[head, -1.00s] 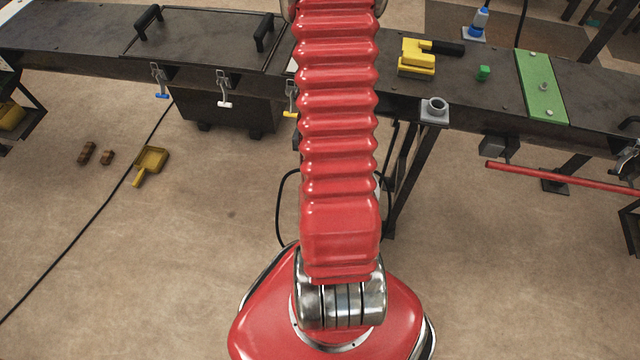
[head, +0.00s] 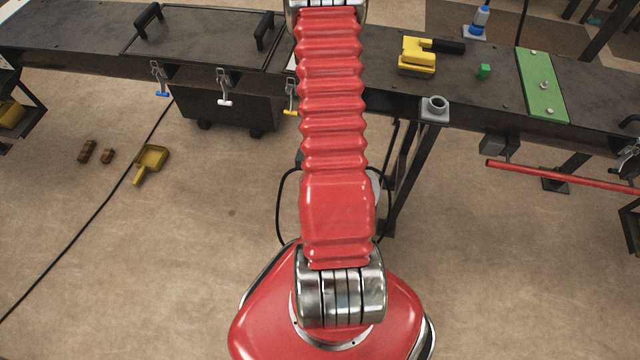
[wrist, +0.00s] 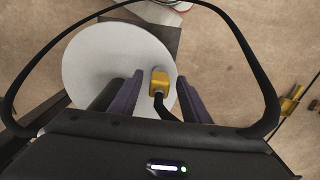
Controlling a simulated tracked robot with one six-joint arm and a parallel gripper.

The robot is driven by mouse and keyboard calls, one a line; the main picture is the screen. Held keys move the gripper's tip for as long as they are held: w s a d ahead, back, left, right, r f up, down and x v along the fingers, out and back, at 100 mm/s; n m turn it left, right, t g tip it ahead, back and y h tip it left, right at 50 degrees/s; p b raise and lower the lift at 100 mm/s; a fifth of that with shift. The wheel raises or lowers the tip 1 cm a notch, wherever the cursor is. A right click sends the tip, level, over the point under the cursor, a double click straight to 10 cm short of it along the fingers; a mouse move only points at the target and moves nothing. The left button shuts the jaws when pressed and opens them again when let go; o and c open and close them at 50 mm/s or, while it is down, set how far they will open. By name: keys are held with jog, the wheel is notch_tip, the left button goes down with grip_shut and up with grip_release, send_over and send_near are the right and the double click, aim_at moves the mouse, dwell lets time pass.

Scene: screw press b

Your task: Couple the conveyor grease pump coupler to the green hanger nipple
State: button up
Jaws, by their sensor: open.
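A yellow block-like fitting on a black hose (wrist: 158,83), which looks like the grease pump coupler, shows in the wrist view above a pale round disc (wrist: 90,65). My gripper (wrist: 158,78) has its two dark purple fingers apart, one on each side of the fitting, with gaps visible. I cannot tell how deep the fitting sits between them. In the head view a green plate (head: 534,72) with a small metal nipple (head: 544,86) lies on the dark beam at the right. My gripper is hidden behind my arm in the head view.
A red bar (head: 560,177) sticks out in front at right. A yellow dustpan (head: 151,161) lies on the floor.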

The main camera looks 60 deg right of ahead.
jog(key=shift+f, duration=0.45)
jog(key=shift+c, duration=0.5)
grip_shut()
